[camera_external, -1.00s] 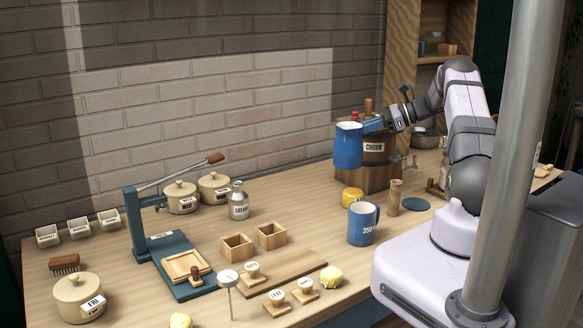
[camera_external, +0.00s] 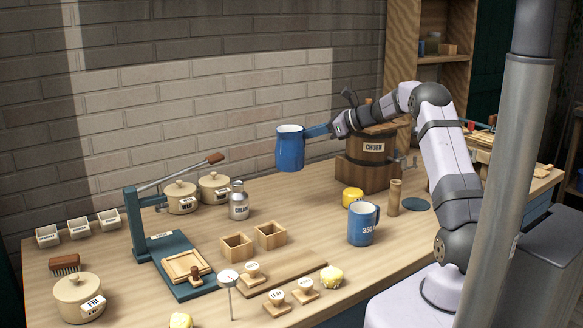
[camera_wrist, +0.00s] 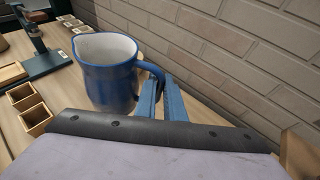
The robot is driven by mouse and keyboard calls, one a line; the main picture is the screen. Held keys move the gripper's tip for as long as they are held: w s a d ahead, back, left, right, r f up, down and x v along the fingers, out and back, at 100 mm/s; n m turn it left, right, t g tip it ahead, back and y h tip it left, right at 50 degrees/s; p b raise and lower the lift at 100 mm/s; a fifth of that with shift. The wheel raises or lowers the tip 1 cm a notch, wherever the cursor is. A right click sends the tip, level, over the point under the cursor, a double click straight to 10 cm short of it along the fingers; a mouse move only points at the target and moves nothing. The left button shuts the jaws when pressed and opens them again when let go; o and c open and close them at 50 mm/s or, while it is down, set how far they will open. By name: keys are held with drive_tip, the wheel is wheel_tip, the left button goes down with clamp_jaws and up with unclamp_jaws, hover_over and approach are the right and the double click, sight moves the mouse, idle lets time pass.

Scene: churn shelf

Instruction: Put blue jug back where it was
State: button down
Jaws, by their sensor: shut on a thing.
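The blue jug (camera_external: 290,148) is upright with a white inside, held in the air above the back of the table, left of the churn. My gripper (camera_external: 318,131) is shut on its handle from the right. In the wrist view the jug (camera_wrist: 108,82) hangs ahead of my gripper (camera_wrist: 160,92), whose fingers meet at the handle. A second blue vessel, a mug marked 350 (camera_external: 362,225), stands on the table at the front right.
The wooden churn (camera_external: 374,150) stands on a block behind the mug. A cream can (camera_external: 239,203), lidded crocks (camera_external: 181,198), small wooden boxes (camera_external: 270,235) and a teal press (camera_external: 170,262) stand left. Bare tabletop (camera_external: 305,205) lies below the jug.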

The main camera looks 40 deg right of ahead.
drive_tip(key=shift+f+p, duration=0.8)
drive_tip(key=shift+f, duration=5.6)
drive_tip(key=shift+f, duration=0.15)
drive_tip(key=c, duration=2.3)
unclamp_jaws()
drive_tip(key=shift+f, duration=0.15)
drive_tip(key=o, duration=0.5)
drive_tip(key=shift+c, duration=0.2)
